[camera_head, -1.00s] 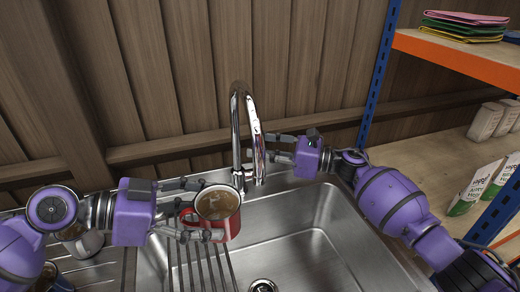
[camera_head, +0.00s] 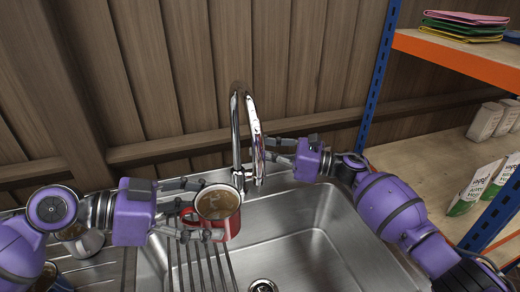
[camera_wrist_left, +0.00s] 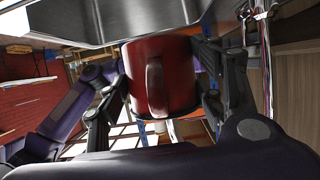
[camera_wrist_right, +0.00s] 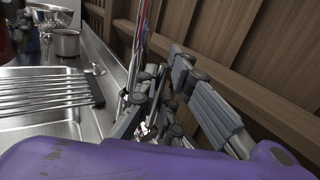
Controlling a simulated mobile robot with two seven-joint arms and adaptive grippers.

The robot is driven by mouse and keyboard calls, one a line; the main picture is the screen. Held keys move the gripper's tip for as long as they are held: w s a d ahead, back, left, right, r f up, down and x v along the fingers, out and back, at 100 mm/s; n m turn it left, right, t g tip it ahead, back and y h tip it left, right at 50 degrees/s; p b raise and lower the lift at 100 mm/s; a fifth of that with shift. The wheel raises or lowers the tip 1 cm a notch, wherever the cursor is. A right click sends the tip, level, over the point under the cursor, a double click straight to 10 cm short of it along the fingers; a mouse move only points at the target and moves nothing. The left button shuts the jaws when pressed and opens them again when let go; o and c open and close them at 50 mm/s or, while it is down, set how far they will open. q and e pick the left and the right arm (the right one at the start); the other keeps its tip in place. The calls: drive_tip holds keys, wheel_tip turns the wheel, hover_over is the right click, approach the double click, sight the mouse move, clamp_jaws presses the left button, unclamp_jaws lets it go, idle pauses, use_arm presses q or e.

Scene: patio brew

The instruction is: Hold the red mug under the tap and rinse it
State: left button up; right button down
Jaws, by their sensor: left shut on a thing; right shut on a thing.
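The red mug (camera_head: 218,209) is upright under the chrome tap (camera_head: 240,125) and full to near the rim with brown liquid. My left gripper (camera_head: 190,208) is shut on the mug from the left; in the left wrist view the red mug (camera_wrist_left: 162,78) sits between its fingers with the handle toward the camera. My right gripper (camera_head: 272,148) is shut on the tap at its right side, at the lever or body. In the right wrist view its fingers (camera_wrist_right: 155,100) close around the tap's chrome part, which they partly hide.
The steel sink (camera_head: 300,235) lies below, with a drain (camera_head: 263,286) and a rack of bars (camera_head: 205,265) at its left. A metal cup (camera_head: 82,242) stands on the left drainboard. Shelves with cartons (camera_head: 470,190) stand at the right. A wooden wall is behind.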

drive_tip(key=shift+s+d+f+n+y, duration=0.1)
drive_tip(key=shift+s+d+n+y, duration=0.15)
drive_tip(key=shift+s+n+y, duration=0.5)
drive_tip(key=shift+w+h, duration=0.1)
drive_tip(key=shift+h, duration=0.15)
drive_tip(key=c, duration=1.8)
unclamp_jaws()
drive_tip(key=shift+c, duration=0.2)
drive_tip(key=v, duration=1.2)
